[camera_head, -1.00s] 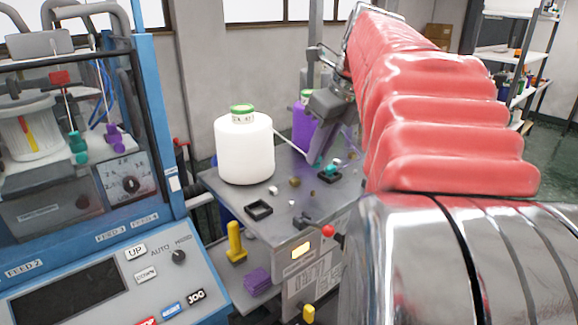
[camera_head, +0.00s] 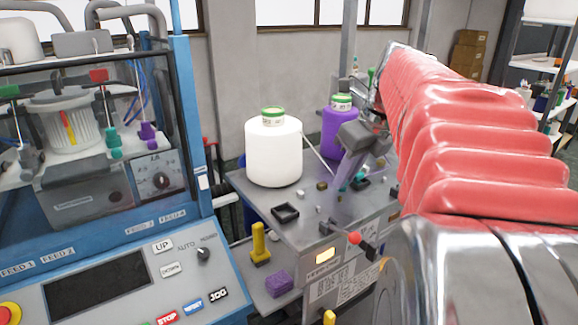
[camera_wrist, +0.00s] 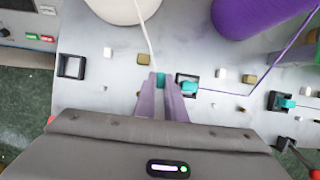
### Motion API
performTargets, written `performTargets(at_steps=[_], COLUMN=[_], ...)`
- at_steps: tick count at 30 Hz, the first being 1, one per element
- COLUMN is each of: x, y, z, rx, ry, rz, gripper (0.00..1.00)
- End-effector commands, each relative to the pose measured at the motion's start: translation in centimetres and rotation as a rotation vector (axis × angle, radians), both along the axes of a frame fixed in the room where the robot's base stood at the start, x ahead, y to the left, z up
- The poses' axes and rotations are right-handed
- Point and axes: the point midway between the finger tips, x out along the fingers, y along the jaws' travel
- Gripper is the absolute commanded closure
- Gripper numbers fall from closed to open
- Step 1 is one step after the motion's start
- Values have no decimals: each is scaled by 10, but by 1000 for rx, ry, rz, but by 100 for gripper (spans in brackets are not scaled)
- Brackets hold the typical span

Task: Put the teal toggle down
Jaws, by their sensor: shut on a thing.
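My gripper (camera_wrist: 160,84) is shut on a small teal toggle (camera_wrist: 160,78), which shows between the purple fingertips in the wrist view. It is over the grey metal table top (camera_wrist: 110,85); I cannot tell whether the toggle touches it. Just right of the fingers, a second teal toggle (camera_wrist: 188,87) sits in a black square frame (camera_wrist: 181,78). A third teal toggle (camera_wrist: 286,102) sits in another black frame further right. A black frame (camera_wrist: 72,66) at the left is empty. In the head view my gripper (camera_head: 343,181) is low over the table, and the held toggle is hard to make out.
A white yarn cone (camera_head: 273,152) and a purple cone (camera_head: 338,133) stand at the back; a white strand runs toward my fingers. Small white and brass cubes lie around. A red-knobbed lever (camera_head: 354,238) is at the front edge. A blue knitting machine (camera_head: 130,225) stands left.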

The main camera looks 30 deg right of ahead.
Motion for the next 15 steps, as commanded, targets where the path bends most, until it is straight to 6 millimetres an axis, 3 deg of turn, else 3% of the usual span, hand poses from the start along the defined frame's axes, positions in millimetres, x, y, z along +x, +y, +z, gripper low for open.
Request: performTargets(at_steps=[4, 5, 8, 15], x=[0, 0, 0, 0], y=[0, 0, 0, 0], z=[-1, -2, -1, -1], rx=[0, 0, -1, 0], ry=[0, 0, 0, 0], rz=[0, -1, -1, -2], gripper=[100, 89, 82, 82])
